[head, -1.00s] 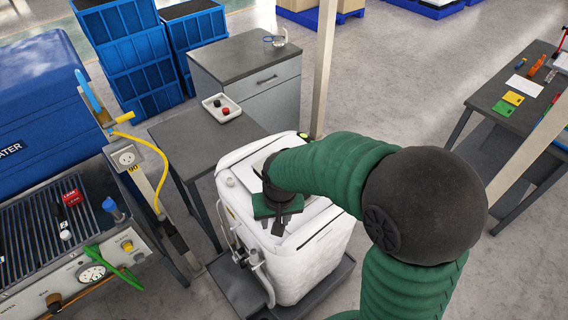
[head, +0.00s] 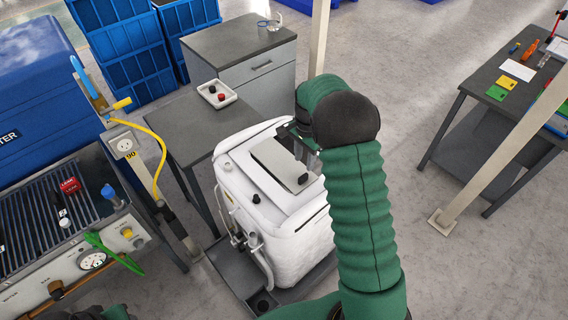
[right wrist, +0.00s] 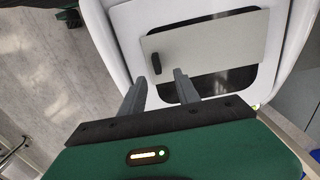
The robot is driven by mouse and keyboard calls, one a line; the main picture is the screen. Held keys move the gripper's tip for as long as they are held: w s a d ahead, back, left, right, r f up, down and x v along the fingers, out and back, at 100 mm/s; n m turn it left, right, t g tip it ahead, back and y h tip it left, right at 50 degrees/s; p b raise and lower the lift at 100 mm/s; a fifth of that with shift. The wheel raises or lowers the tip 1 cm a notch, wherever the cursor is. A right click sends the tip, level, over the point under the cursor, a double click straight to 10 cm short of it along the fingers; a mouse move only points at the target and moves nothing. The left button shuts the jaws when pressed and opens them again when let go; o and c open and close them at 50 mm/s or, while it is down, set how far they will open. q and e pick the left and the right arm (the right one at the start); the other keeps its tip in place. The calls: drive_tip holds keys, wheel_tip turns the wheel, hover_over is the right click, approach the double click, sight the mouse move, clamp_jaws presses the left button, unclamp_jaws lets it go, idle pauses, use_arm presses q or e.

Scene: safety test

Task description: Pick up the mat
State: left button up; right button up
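A flat pale grey panel (head: 274,163) lies on top of the white container (head: 292,238), partly over a dark opening. I cannot tell whether this panel is the mat; nothing else shows clearly as one. The panel (right wrist: 212,42) also shows in the right wrist view, with a small black handle on it. My right gripper (right wrist: 160,77) is open and empty, its fingertips near the panel's edge; contact cannot be told. In the head view my right arm hides most of this gripper. My left gripper is not in view.
A grey table (head: 186,128) with a white tray (head: 217,94) stands behind the container. A metal post (head: 319,45) rises behind it. A grill-topped bench (head: 50,215) is at left. A dark table (head: 483,90) with small coloured items is at right. Open floor lies between.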

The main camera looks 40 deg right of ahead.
sight(304, 175)
drive_tip(key=shift+a+f, duration=0.25)
drive_tip(key=shift+f, duration=0.65)
drive_tip(key=f, duration=0.1)
drive_tip(key=f+p, duration=0.1)
drive_tip(key=f, duration=0.1)
drive_tip(key=f+p, duration=0.1)
drive_tip(key=f, duration=0.1)
drive_tip(key=shift+s+d+f, duration=0.1)
drive_tip(key=shift+s+d, duration=0.1)
drive_tip(key=shift+s, duration=0.05)
drive_tip(key=shift+d+f, duration=0.1)
drive_tip(key=shift+a+r, duration=0.2)
drive_tip(key=shift+a, duration=0.2)
clamp_jaws()
drive_tip(key=shift+d, duration=0.15)
